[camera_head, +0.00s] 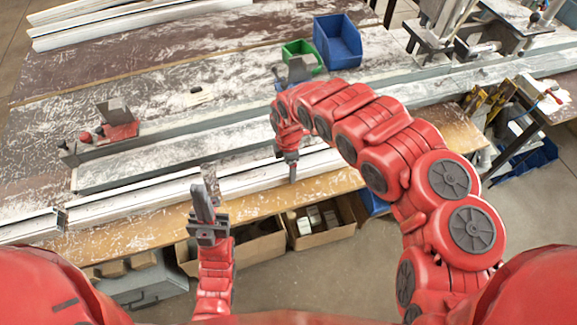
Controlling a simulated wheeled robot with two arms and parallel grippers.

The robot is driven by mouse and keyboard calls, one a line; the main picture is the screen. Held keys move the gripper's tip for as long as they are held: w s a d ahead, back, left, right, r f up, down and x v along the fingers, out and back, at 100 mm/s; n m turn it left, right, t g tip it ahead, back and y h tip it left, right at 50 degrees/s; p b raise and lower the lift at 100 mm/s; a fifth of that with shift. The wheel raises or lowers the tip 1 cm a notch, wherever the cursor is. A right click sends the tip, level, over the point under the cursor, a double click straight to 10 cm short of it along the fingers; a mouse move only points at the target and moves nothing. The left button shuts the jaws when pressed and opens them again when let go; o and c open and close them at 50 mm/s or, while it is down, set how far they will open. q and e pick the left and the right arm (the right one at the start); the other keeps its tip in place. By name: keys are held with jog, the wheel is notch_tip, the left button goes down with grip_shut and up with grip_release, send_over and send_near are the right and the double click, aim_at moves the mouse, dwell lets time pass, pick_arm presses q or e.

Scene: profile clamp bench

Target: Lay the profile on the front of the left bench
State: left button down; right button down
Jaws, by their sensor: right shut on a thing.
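A long white profile (130,203) runs along the front edge of the left bench (130,236), from the left toward my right arm. My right gripper (292,172) is over the profile's right part and is shut on it. Whether the profile touches the bench top or hangs slightly above it cannot be told. My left gripper (203,203) points up the picture at the front edge, with its fingers in front of the profile's middle. Its fingers overlap in this view, so their gap is hidden. My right arm hides the profile's right end.
Another white piece (28,228) lies at the far left. Grey rails with a red clamp (118,128) run behind the profile. A green bin (300,55) and a blue bin (338,42) stand at the back. White profiles (120,22) lie at top left. Cardboard boxes (322,225) sit below the edge.

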jog(key=shift+f, duration=0.4)
jog(key=shift+f, duration=0.15)
grip_release()
